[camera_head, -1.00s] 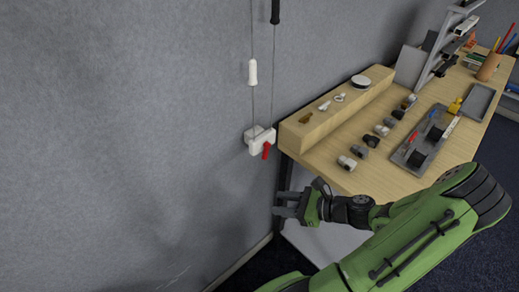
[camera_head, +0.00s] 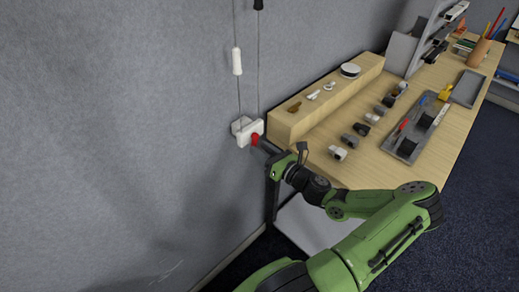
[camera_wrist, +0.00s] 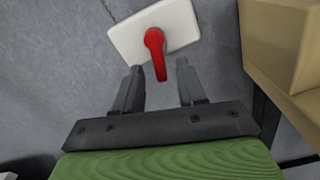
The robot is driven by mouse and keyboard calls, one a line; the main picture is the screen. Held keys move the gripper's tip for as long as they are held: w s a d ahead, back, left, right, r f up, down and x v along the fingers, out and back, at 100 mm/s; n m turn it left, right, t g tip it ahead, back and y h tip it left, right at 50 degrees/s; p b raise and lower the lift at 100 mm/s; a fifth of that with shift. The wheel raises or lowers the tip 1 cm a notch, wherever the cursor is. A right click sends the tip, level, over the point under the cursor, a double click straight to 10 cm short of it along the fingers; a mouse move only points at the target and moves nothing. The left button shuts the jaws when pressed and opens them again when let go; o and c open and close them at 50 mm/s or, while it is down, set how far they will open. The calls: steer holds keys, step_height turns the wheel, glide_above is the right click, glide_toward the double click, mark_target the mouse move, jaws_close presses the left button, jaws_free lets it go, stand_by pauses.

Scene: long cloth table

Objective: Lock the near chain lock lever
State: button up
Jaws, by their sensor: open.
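The chain lock is a white block (camera_head: 243,131) fixed to the grey wall, with two cords running up from it. Its red lever (camera_head: 255,140) sticks out from the front. In the wrist view the red lever (camera_wrist: 155,54) hangs down from the white block (camera_wrist: 128,38), slightly tilted. My gripper (camera_head: 266,146) is close to the lever, at its lower right. In the wrist view my gripper (camera_wrist: 159,75) is open, and the lever's lower end lies between the fingertips, apart from both. Whether the fingers overlap the lever in depth is hard to tell.
A wooden table (camera_head: 440,150) stands to the right, with a raised wooden ledge (camera_head: 300,118) along the wall close to the lock. Small parts and a grey tray (camera_head: 400,148) lie on it. A white cord handle (camera_head: 237,61) hangs above the lock. The wall to the left is clear.

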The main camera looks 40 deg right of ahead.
steer(key=shift+w, duration=0.65)
jaws_close()
steer(key=n, duration=0.3)
steer(key=shift+d+p, duration=0.3)
steer(key=shift+d, duration=0.1)
jaws_free()
steer(key=s, duration=1.5)
steer(key=shift+s+d+p, duration=0.2)
steer(key=shift+s+p, duration=0.2)
steer(key=shift+p, duration=0.05)
